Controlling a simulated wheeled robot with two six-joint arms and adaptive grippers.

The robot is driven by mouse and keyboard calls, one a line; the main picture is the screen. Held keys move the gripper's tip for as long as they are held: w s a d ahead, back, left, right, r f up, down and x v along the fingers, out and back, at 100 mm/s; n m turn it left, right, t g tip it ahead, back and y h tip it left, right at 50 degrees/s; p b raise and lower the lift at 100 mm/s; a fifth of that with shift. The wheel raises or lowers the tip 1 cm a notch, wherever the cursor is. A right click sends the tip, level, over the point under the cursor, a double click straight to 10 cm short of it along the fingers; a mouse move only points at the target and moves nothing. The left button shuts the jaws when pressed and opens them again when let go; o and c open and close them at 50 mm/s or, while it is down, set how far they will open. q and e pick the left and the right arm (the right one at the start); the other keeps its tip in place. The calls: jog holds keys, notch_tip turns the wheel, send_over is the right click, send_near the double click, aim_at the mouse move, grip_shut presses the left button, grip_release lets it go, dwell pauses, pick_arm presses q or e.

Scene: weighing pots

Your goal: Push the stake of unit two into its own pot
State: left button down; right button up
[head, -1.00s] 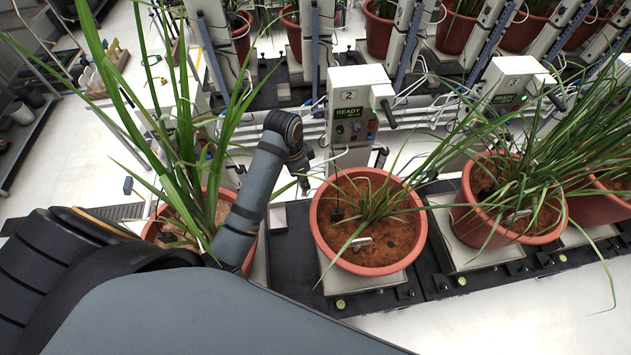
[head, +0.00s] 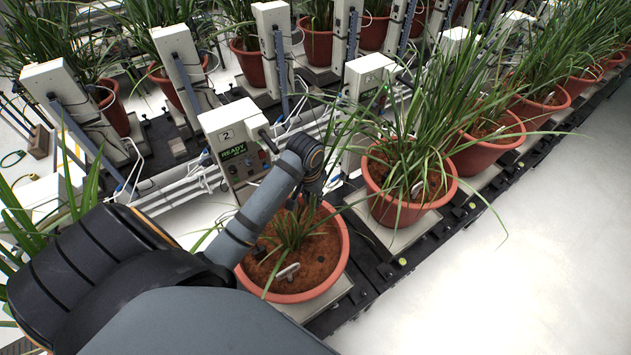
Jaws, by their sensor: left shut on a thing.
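Unit two's terracotta pot (head: 343,262) stands on its scale, below the white box (head: 228,118) marked 2 with a lit READY display. Brown soil fills the pot, with a grassy plant (head: 291,232) and a small pale tag (head: 287,272) in it. My left gripper (head: 312,188) is at the pot's far rim, behind the leaves. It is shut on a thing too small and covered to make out. I cannot tell whether that is the stake, or whether it touches the soil. My right gripper is out of view.
A neighbouring pot (head: 412,212) with long spreading leaves stands close on the right, in a row of several more. Its leaves reach toward my gripper. White pipes (head: 180,192) run behind the scales. The floor at the right (head: 520,270) is clear.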

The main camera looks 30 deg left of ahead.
aim_at(312, 210)
pick_arm(q)
jog(key=shift+s+a+f, duration=0.15)
jog(key=shift+s+f, duration=0.05)
jog(key=shift+f, duration=0.55)
jog(key=shift+w+f, duration=0.1)
jog(key=shift+f, duration=1.45)
jog(key=shift+f+b, duration=0.3)
jog(key=shift+f, duration=0.75)
jog(key=shift+r, duration=0.1)
jog(key=shift+p, duration=0.35)
jog(key=shift+f+b, duration=1.35)
jog(key=shift+f, duration=1.55)
